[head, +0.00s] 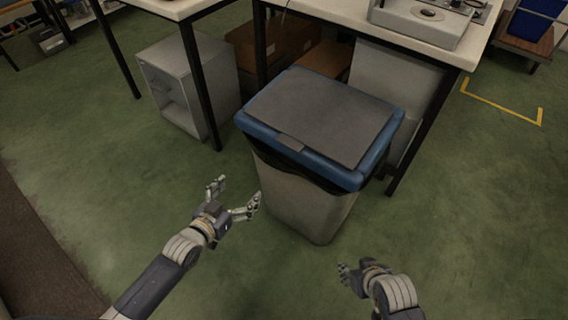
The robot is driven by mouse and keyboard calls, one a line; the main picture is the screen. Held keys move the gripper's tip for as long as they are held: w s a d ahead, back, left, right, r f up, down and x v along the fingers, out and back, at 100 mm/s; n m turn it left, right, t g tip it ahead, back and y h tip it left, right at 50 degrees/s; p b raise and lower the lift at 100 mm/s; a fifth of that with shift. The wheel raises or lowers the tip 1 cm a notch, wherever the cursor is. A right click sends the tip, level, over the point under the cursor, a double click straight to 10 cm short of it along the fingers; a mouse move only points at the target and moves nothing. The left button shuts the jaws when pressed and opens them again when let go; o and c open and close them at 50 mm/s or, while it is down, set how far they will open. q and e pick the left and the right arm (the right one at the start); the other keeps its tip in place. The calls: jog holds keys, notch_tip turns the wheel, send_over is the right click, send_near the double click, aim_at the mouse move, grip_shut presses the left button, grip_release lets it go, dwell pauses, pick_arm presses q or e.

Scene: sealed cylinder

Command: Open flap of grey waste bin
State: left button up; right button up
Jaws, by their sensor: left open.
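The waste bin (305,205) stands upright on the green floor in the middle of the head view. It has a light grey body and a blue rim (262,134). Its dark grey flap (320,112) lies flat and closed in the rim, with a small tab at the front edge. My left gripper (233,197) is open and empty, in front and to the left of the bin, lower in the picture than the rim. My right gripper (349,275) is at the bottom, in front of the bin; its fingers are partly hidden and small.
A table (330,12) with black legs stands behind the bin, one leg close to its right side. A grey cabinet (185,85) and brown boxes (275,40) sit under the tables. The floor to the left and right front is clear.

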aim_at(286, 146)
pick_arm(q)
jog(key=s+d+r+m+t+h+b, duration=0.15)
jog(key=d+r+h+b, duration=0.35)
jog(key=r, duration=0.5)
jog(key=shift+m+y, duration=0.25)
jog(key=shift+y, duration=0.15)
jog(key=x, duration=0.3)
jog(key=b+x, duration=0.1)
jog(key=x, duration=0.3)
jog(key=b+x, duration=0.1)
jog(key=x, duration=0.3)
jog(key=shift+s+d+f, duration=0.1)
jog(key=shift+s+d, duration=0.05)
jog(key=shift+d, duration=0.35)
jog(key=shift+w+d, duration=0.2)
jog(key=shift+w, duration=0.1)
pick_arm(e)
jog(key=w+a+r+t+y, duration=0.1)
jog(key=w+r+t, duration=0.3)
jog(key=r, duration=0.4)
jog(key=w+a+r+t+y, duration=0.1)
jog(key=w+r+t, duration=0.3)
jog(key=r, duration=0.4)
jog(key=shift+w+a+r, duration=0.3)
jog(key=shift+w+a, duration=0.1)
jog(key=shift+a, duration=0.35)
